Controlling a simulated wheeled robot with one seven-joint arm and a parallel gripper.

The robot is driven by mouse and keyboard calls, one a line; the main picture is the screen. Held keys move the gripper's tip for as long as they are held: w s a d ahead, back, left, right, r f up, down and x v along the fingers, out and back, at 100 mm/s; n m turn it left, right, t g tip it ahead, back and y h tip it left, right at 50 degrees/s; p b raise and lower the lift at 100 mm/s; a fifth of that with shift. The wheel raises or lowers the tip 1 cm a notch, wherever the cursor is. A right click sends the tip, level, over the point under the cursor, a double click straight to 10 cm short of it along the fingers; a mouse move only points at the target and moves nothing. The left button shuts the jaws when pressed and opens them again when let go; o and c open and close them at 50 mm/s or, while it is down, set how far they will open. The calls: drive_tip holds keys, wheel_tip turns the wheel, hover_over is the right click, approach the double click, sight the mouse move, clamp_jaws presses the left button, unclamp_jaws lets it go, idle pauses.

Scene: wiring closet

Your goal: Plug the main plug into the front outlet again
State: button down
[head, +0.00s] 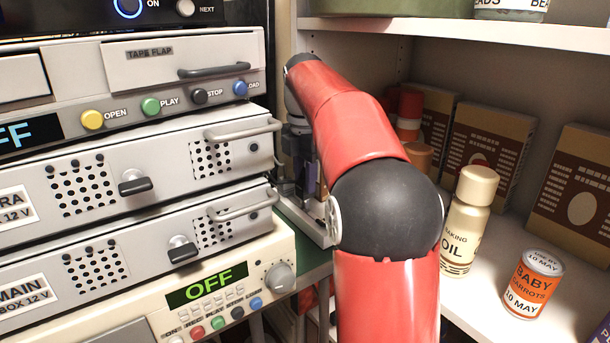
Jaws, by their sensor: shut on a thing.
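My gripper (301,172) is small and dark in the narrow gap between the stacked units and the shelf's side wall. It points down and is partly hidden by my red arm. It is shut on a small dark piece that looks like the main plug, mostly hidden. A pale narrow strip (312,228) lies just below the gripper. I cannot make out the front outlet on it, nor whether the plug touches it. The unit labelled MAIN BOX 12 V (110,262) is at the lower left.
Stacked units with protruding handles (240,205) stand close left of the gripper. A display unit (215,285) below reads OFF. On the right shelf stand an oil bottle (467,222), an orange can (535,283) and brown boxes (488,140). My arm fills the middle.

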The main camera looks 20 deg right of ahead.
drive_tip(key=shift+f+b, duration=0.9)
drive_tip(key=shift+f, duration=0.65)
drive_tip(key=c, duration=1.1)
unclamp_jaws()
drive_tip(key=shift+o, duration=0.2)
drive_tip(key=shift+r, duration=0.1)
wheel_tip(320, 180, up, 3)
drive_tip(key=p, duration=0.3)
drive_tip(key=shift+r, duration=0.9)
